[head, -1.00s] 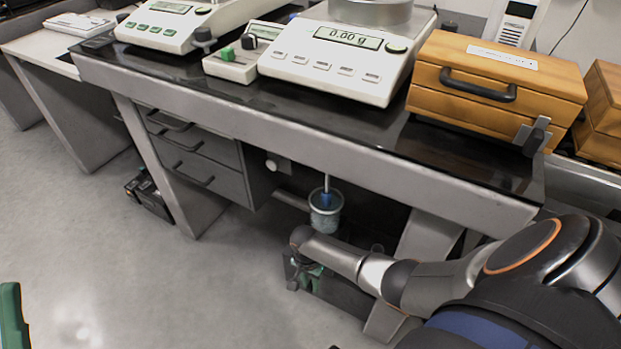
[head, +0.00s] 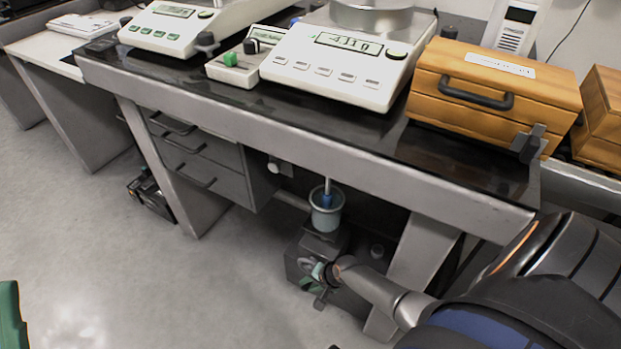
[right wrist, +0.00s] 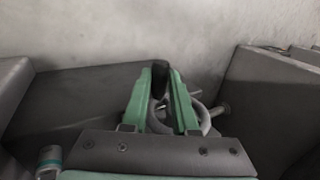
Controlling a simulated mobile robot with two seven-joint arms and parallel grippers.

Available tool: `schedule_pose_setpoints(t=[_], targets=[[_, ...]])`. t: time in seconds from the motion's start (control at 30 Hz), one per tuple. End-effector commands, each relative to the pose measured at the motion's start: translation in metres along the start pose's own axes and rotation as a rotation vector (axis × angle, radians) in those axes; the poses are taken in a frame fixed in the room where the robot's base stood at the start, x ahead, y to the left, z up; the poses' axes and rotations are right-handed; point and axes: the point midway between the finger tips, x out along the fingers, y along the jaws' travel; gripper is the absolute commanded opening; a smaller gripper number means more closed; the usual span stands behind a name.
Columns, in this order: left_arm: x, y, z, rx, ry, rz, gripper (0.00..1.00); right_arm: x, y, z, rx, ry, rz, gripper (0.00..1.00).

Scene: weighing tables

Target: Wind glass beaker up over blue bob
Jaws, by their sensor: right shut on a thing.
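The glass beaker (head: 326,221) stands under the weighing table, on top of a dark lift box (head: 298,252). The blue bob (head: 327,200) hangs on a thin rod and shows inside the upper part of the beaker; its exact depth is hard to tell. My right gripper (head: 318,283) is at the front of the box, at the grey handwheel (head: 307,266). In the right wrist view its green fingers (right wrist: 160,98) are shut on the wheel's dark crank handle (right wrist: 160,74). A green part of my left gripper (head: 10,315) shows at the left edge; its fingertips are hidden.
The balance (head: 345,62) on the table reads about -4.31 g, blurred. A wooden case (head: 490,95) stands to its right and a small control box (head: 240,66) to its left. Drawers (head: 195,160) and a table leg (head: 425,240) flank the lift box. The floor in front is clear.

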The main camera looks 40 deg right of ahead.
Motion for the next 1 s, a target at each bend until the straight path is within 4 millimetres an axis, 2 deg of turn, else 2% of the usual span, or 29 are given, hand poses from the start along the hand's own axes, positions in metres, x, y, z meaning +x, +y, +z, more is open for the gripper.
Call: schedule_pose_setpoints(t=[0.6, 0.63, 0.87, 1.0], targets=[[-0.0032, 0.0029, 0.0043, 0.002, -0.004, 0.000, 0.50, 0.0016, -0.0001, 0.0006, -0.002, -0.002, -0.047, 0.00], [-0.0032, 0.0029, 0.0043, 0.001, -0.004, 0.000, 0.50, 0.0016, -0.0002, 0.0006, -0.002, -0.002, -0.047, 0.30], [-0.0032, 0.0030, 0.0043, 0.001, -0.004, 0.000, 0.50, 0.0015, -0.0003, 0.0005, -0.001, -0.002, -0.047, 0.56], [-0.0031, 0.0030, 0.0042, 0.000, -0.004, 0.000, 0.50, 0.0015, -0.0004, 0.0004, -0.001, -0.001, -0.048, 0.57]])
